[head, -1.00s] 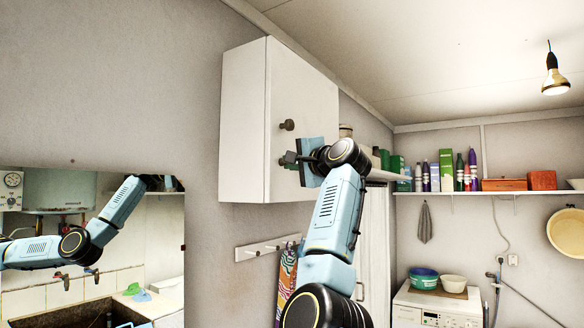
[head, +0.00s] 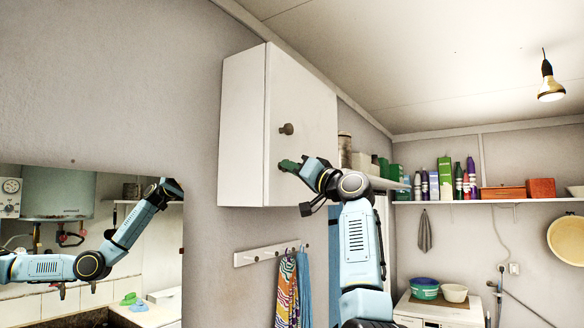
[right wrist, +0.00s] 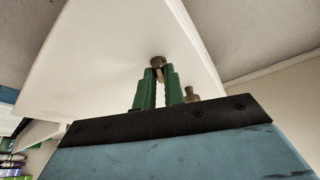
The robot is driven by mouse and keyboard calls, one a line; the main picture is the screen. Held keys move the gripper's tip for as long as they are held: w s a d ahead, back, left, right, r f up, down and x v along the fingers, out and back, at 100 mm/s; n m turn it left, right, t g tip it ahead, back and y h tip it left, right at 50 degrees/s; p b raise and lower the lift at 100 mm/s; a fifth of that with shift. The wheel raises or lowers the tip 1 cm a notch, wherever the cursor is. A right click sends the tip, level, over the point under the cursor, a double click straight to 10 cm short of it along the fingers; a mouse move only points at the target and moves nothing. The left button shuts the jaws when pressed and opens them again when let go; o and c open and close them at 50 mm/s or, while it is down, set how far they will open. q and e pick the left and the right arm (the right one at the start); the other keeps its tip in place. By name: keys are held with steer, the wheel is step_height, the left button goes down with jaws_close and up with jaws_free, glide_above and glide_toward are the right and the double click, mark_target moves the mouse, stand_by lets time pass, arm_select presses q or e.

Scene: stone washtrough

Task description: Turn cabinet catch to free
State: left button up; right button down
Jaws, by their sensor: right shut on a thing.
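A white wall cabinet (head: 243,130) hangs above the trough corner with its door closed. A round brownish knob (head: 287,129) sits on the door, and it also shows right of the fingers in the right wrist view (right wrist: 191,94). My right gripper (head: 284,164) is at the door below this knob. In the right wrist view its green fingers (right wrist: 160,74) are shut on a small brass catch (right wrist: 158,62). The fingers hide most of the catch, so its angle cannot be told. My left gripper is out of view.
A mirror (head: 60,240) at the lower left reflects one of my arms. A hook rail (head: 258,254) with towels hangs below the cabinet. A shelf (head: 440,201) with bottles and boxes runs along the right. The wall left of the cabinet is bare.

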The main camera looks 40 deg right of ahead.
steer(key=n+y+p, duration=0.1)
steer(key=n, duration=0.2)
steer(key=n+y+p, duration=0.1)
steer(key=n+y, duration=0.1)
steer(key=n, duration=0.1)
steer(key=shift+w+d+f+n, duration=0.1)
steer(key=shift+d+n, duration=0.1)
steer(key=shift+n, duration=0.5)
steer(key=c, duration=1.5)
jaws_free()
steer(key=b+v, duration=0.6)
steer(key=v, duration=0.7)
steer(key=shift+d, duration=0.25)
